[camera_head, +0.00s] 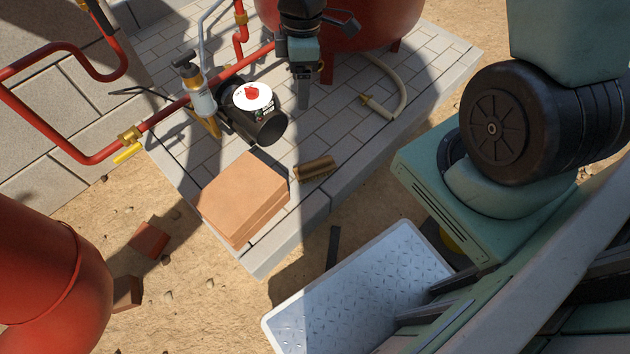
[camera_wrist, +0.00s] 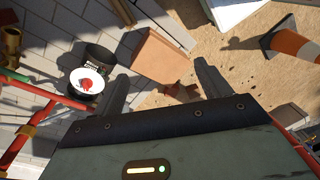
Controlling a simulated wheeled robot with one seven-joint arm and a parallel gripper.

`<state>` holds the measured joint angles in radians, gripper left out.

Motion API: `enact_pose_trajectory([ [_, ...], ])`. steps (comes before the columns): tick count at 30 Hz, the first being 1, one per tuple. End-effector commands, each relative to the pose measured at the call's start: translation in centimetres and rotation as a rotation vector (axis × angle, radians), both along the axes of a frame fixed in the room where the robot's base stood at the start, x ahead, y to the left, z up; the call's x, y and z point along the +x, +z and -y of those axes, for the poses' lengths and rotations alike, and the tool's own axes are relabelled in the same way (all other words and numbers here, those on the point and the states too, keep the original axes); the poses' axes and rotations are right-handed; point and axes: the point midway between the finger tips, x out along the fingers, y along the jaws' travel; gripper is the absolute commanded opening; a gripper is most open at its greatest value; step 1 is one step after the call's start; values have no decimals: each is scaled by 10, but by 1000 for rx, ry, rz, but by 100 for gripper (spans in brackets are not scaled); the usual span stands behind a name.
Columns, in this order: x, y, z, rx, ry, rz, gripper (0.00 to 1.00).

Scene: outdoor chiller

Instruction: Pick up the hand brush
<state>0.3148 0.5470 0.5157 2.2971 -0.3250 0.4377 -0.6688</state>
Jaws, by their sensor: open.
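The hand brush (camera_head: 315,168) is a small brown brush lying on the grey paving, just right of the terracotta slabs in the head view. In the wrist view, a brown piece at the top edge (camera_wrist: 123,11) appears to be the same brush, partly cut off. My gripper (camera_head: 303,92) is above the paving near the red tank, farther back than the brush and apart from it. In the wrist view my gripper (camera_wrist: 163,82) has its two fingers spread wide with nothing between them.
Stacked terracotta slabs (camera_head: 243,197) lie beside the brush. A black pump (camera_head: 262,125) with red pipes stands behind them. A hose (camera_head: 398,85) lies to the right. A white tray (camera_head: 365,290) is in front. An orange traffic cone (camera_wrist: 292,45) shows in the wrist view.

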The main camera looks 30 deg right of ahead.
Motion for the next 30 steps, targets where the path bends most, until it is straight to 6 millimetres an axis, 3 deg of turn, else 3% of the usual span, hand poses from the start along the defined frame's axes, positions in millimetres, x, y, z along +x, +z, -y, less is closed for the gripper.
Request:
enact_pose_trajectory([
  [1,8,-48,14,27,13,-3,76],
  [9,39,-198,80,169,141,76,76],
  [12,45,-244,101,213,177,123,76],
  [16,50,-284,120,251,209,177,76],
  [21,52,-305,130,269,231,213,76],
  [26,54,-326,124,271,236,217,76],
  [30,56,-354,112,270,237,215,76],
])
